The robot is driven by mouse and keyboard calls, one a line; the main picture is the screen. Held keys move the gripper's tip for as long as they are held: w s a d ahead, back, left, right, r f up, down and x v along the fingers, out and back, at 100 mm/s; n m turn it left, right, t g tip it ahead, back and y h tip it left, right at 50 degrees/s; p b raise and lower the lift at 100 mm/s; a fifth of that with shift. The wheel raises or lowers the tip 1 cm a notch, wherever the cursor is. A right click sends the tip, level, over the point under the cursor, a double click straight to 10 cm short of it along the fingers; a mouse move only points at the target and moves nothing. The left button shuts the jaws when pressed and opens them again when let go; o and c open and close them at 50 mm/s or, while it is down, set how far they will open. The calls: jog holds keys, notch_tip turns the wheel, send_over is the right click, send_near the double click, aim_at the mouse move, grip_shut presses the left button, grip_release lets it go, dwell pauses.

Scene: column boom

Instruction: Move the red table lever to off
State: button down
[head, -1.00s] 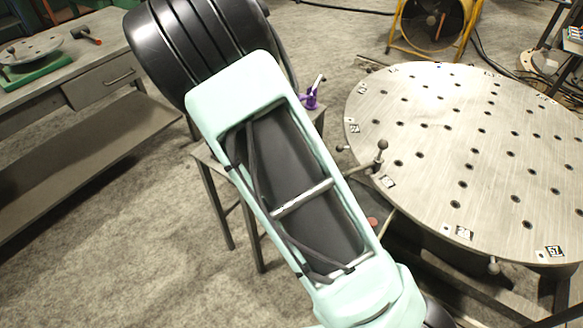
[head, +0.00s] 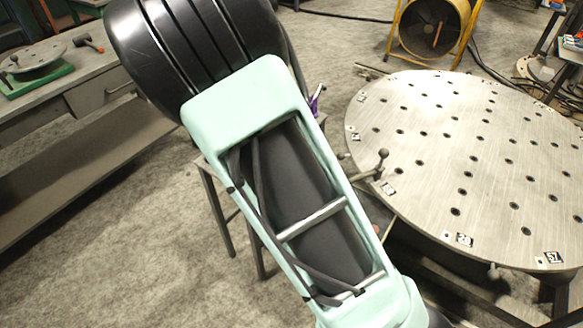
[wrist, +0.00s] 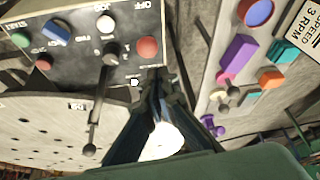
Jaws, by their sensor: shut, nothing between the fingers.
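In the wrist view, a dark control panel (wrist: 75,62) carries OFF, JOG and START lettering. A round red knob (wrist: 148,47) sits below OFF; I cannot tell whether it is the red lever's end or a button. A dark lever with a ball end (wrist: 90,148) hangs from the panel's middle. My gripper (wrist: 158,82) is shut and empty, its fingertips just below the red knob in the picture; contact is unclear. In the head view my arm hides the gripper and panel. The round metal table (head: 480,150) stands at the right.
A second, grey panel (wrist: 212,75) with purple, orange and teal parts lies close right of the fingers. A ball-ended handle (head: 382,155) sticks out at the table's edge. A workbench (head: 100,60) stands left, a yellow-framed fan (head: 432,25) behind. Floor between is open.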

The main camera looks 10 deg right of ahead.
jog(key=shift+s+a+r, duration=0.5)
jog(key=shift+s+a, duration=0.3)
jog(key=shift+s, duration=0.1)
jog(key=shift+s+a+r, duration=0.5)
jog(key=shift+s+a, duration=0.25)
jog(key=shift+s, duration=0.15)
